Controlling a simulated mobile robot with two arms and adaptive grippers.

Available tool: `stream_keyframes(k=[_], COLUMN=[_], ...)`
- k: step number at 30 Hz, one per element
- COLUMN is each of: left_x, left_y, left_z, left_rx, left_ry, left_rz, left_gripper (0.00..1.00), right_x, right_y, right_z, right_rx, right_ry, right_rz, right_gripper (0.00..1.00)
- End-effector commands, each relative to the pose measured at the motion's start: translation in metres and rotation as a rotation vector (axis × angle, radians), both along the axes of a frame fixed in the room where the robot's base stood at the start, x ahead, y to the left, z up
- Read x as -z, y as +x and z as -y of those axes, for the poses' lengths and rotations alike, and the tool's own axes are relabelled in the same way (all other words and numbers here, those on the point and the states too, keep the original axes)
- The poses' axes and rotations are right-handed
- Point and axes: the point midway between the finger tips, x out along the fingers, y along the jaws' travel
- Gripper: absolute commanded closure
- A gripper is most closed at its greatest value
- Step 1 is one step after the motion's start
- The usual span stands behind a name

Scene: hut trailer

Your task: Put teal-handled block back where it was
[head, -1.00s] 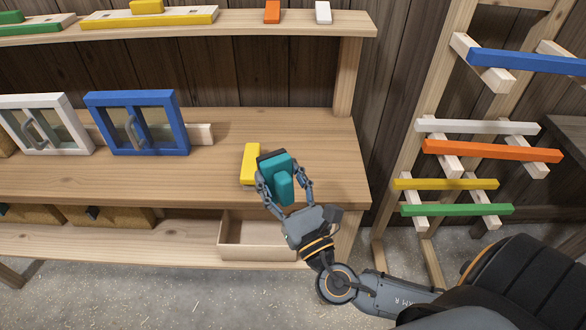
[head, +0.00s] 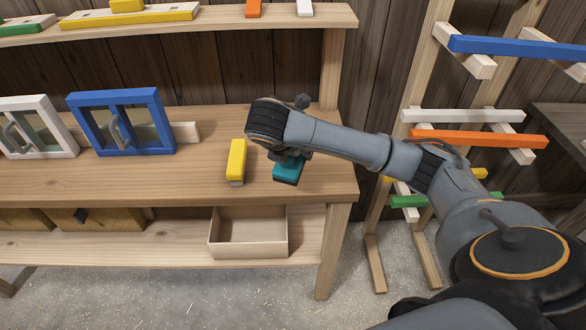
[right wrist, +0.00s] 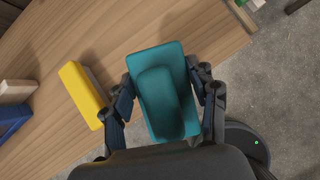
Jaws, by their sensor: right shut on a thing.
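The teal-handled block (head: 288,169) shows below my right wrist in the head view, over the right end of the wooden table. In the right wrist view the teal block (right wrist: 163,92) sits between the two fingers of my right gripper (right wrist: 167,97), which is shut on it. I cannot tell whether the block touches the tabletop. A yellow-handled block (head: 237,160) stands on the table just left of it, apart from it; it also shows in the right wrist view (right wrist: 82,92). My left gripper is not in view.
A blue-framed window piece (head: 122,122) and a white-framed one (head: 35,127) stand further left on the table (head: 180,182). An open, empty box (head: 248,250) sits on the lower shelf. A rack with coloured bars (head: 480,138) stands at the right.

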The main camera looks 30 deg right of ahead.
Motion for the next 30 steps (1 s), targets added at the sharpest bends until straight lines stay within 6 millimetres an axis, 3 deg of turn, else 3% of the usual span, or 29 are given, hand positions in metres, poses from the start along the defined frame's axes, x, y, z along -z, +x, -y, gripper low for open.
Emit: stream_keyframes(k=[6,12,14,25,30], left_x=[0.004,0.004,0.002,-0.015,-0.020], left_y=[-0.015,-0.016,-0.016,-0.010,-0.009], left_z=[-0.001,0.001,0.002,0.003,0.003], left_rx=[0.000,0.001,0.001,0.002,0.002], left_ry=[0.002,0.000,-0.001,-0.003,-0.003], left_rz=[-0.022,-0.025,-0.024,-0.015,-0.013], left_gripper=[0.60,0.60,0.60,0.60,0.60], right_x=[-0.017,-0.024,-0.021,0.012,0.044], right_y=[-0.034,-0.045,-0.039,0.033,0.058], right_z=[0.010,0.011,0.013,0.042,0.052], right_rx=[0.039,0.035,0.035,0.036,0.035], right_ry=[0.133,0.178,0.181,0.180,0.179], right_rz=[-0.096,-0.129,-0.132,-0.131,-0.132], right_gripper=[0.67,0.67,0.67,0.67,0.67])
